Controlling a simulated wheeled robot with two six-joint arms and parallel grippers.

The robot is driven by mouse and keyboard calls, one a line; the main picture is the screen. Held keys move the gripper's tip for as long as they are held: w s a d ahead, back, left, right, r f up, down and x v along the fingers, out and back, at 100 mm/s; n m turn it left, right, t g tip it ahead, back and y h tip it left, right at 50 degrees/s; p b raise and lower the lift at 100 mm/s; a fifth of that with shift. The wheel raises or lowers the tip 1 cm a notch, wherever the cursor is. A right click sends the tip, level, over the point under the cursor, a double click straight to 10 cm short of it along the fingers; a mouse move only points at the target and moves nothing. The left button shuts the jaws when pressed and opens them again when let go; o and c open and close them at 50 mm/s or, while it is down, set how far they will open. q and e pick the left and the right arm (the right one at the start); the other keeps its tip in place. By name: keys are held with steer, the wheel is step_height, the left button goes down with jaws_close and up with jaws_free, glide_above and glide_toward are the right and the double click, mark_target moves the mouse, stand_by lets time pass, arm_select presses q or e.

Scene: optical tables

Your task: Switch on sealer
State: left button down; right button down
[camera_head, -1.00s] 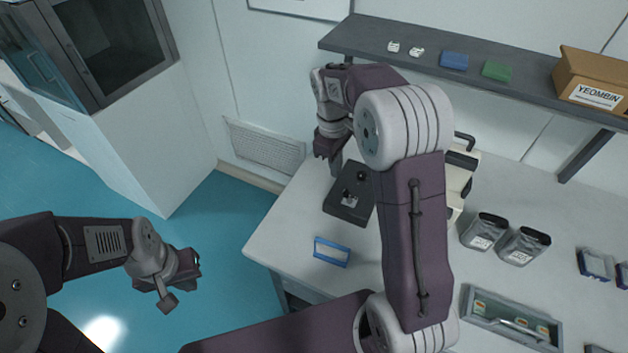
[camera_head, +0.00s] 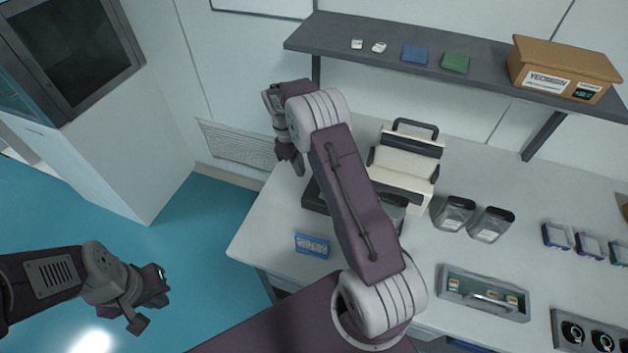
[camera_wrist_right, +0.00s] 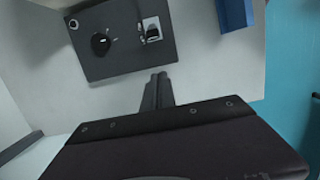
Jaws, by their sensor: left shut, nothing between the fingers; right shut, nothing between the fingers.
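A cream machine with a dark top handle (camera_head: 408,165), which looks like the sealer, stands on the white table, partly behind my right arm. A dark flat box (camera_head: 314,198) lies left of it, mostly hidden by that arm. In the right wrist view, this dark box (camera_wrist_right: 128,62) shows a round black knob (camera_wrist_right: 101,44) and a pale-plated switch (camera_wrist_right: 152,29). My right gripper (camera_head: 299,169) is shut and empty near the box's back left. In the wrist view its fingertips (camera_wrist_right: 159,76) appear just off the box's edge. My left gripper (camera_head: 160,292) is shut and empty, over the floor.
A blue box (camera_head: 312,245) lies near the table's front left edge. Two dark-lidded jars (camera_head: 473,218) and a grey tray (camera_head: 484,294) are to the right. A shelf (camera_head: 340,35) with small boxes and a carton (camera_head: 563,68) overhangs the back.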

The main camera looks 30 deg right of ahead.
steer(key=f, duration=0.3)
steer(key=s+f+p, duration=0.1)
steer(key=f, duration=0.1)
steer(key=shift+d+f, duration=0.35)
steer(key=shift+d, duration=0.05)
steer(key=shift+s+d+f+p, duration=0.15)
steer(key=shift+d+f+p, duration=0.05)
steer(key=shift+p, duration=0.3)
steer(key=shift+s+d+r+p, duration=0.6)
steer(key=shift+s+d+r, duration=0.1)
steer(key=shift+s, duration=0.1)
steer(key=shift+s+d, duration=0.25)
steer(key=shift+s, duration=0.15)
steer(key=shift+w, duration=0.1)
